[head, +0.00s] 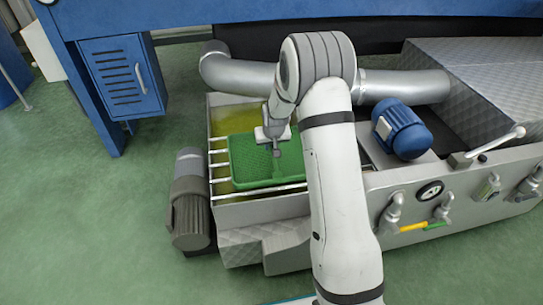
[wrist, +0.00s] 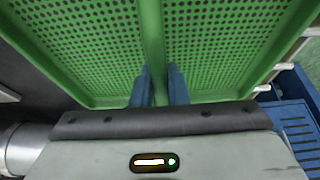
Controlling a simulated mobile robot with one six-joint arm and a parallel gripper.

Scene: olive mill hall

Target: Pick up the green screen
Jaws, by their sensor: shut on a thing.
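The green screen (head: 255,160) is a perforated tray with a raised rim and a middle bar. In the head view it lies over the open tank of yellow-green liquid, level with the metal rods. In the wrist view the screen (wrist: 80,45) fills the upper picture. My gripper (wrist: 160,88) has its two blue fingers on either side of the screen's middle bar, shut on it. In the head view my gripper (head: 276,150) is over the middle of the screen, and my arm hides part of the tank's right side.
The metal tank (head: 262,212) has rods (head: 218,152) along its left side. A grey motor (head: 189,205) stands left of it. A blue motor (head: 400,130) and a thick pipe (head: 405,86) are to the right. A blue cabinet (head: 122,75) hangs at upper left. Green floor at left is clear.

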